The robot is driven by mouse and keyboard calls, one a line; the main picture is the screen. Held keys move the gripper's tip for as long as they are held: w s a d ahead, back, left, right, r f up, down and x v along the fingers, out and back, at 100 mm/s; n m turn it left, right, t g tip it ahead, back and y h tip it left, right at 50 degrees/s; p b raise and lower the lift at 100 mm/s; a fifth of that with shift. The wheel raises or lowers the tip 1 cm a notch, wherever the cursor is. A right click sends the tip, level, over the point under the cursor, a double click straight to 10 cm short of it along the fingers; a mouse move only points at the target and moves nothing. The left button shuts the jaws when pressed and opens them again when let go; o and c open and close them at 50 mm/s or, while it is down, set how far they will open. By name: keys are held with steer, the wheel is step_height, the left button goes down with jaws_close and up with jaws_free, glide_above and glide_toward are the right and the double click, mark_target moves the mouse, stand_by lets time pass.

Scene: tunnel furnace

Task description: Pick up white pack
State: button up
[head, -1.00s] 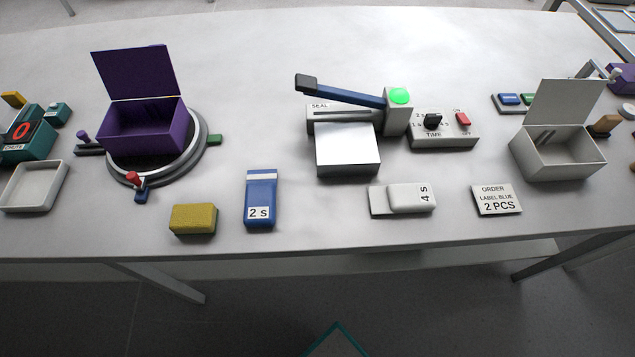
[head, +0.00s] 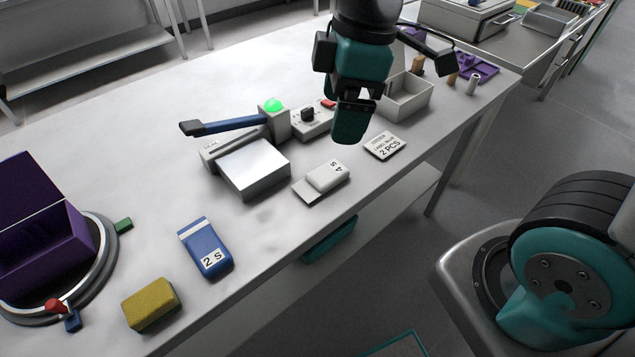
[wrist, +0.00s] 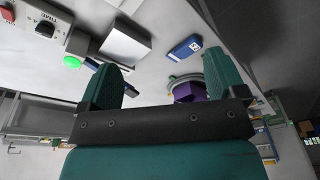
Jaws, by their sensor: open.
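The white pack (head: 328,176), marked "4 S", lies on the table near its front edge, between the sealer and the order card. A flat flap sticks out at its left end. My gripper (head: 349,128) is in the air, up and to the right of the pack in the head view, and apart from it. In the wrist view my gripper (wrist: 172,84) shows two teal fingers spread wide with nothing between them. I cannot make out the white pack in the wrist view.
The sealer (head: 254,170) with its blue lever stands left of the pack. The order card (head: 385,146) lies to its right, and a grey open box (head: 405,98) behind. A blue pack (head: 204,248) and yellow block (head: 151,305) lie front left. Table between blue pack and white pack is clear.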

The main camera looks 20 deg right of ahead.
steer(key=w+d+f+n+h+b, duration=0.1)
steer(key=w+d+f+n+h, duration=0.15)
steer(key=w+f+n, duration=0.4)
glide_above(327, 173)
steer(key=shift+n+y, duration=0.25)
steer(key=shift+n, duration=0.2)
steer(key=f, duration=1.1)
steer(key=shift+s+d, duration=0.15)
steer(key=shift+d, duration=0.05)
steer(key=shift+a+f+p, duration=0.2)
steer(key=shift+f+p, duration=0.2)
steer(key=shift+f, duration=2.25)
steer(key=c, duration=1)
steer(key=shift+w+r, duration=0.1)
steer(key=shift+w, duration=0.1)
steer(key=shift+c, duration=0.2)
